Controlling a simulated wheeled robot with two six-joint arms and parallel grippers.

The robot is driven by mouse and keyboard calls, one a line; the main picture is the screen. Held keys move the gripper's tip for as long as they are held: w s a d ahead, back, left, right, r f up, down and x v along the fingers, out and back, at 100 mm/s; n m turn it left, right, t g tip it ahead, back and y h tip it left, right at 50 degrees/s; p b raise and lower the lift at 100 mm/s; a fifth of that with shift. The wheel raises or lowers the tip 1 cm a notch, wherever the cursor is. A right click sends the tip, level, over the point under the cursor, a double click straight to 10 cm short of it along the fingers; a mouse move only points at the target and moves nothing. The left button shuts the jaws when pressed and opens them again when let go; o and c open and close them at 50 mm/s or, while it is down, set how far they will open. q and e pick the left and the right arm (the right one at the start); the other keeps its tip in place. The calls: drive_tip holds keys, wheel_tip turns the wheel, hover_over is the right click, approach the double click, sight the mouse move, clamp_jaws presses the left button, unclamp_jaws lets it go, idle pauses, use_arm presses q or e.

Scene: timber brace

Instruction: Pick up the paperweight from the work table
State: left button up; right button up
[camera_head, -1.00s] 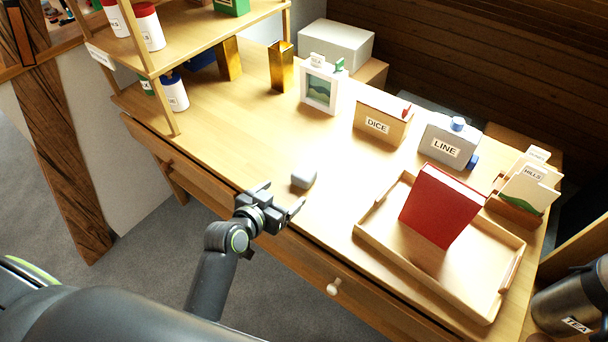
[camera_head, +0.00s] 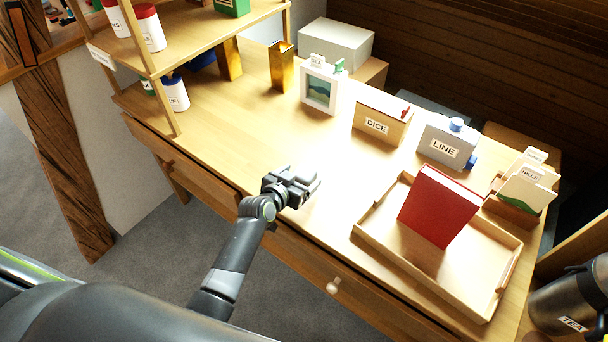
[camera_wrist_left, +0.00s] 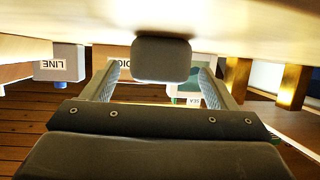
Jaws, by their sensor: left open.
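The paperweight (camera_wrist_left: 161,59) is a small grey rounded block on the work table (camera_head: 225,125). In the left wrist view, which is upside down, it appears between the two fingers of my left gripper (camera_wrist_left: 158,82), with a gap on each side. My left gripper is open and low over the table's front part; it also shows in the head view (camera_head: 312,184). There the gripper hides most or all of the paperweight. My right gripper is in neither view.
A wooden tray (camera_head: 468,297) with a red box (camera_head: 438,207) stands to the right. Behind are a picture frame (camera_head: 320,90), a DICE box (camera_head: 381,119) and a grey LINE box (camera_head: 449,145). A shelf (camera_head: 190,45) with jars rises at the left. The table left of the gripper is clear.

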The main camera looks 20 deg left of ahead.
use_arm(q)
drive_tip(key=shift+w+d+f, duration=0.15)
drive_tip(key=shift+w+f, duration=0.05)
drive_tip(key=shift+w, duration=0.3)
drive_tip(key=c, duration=1.3)
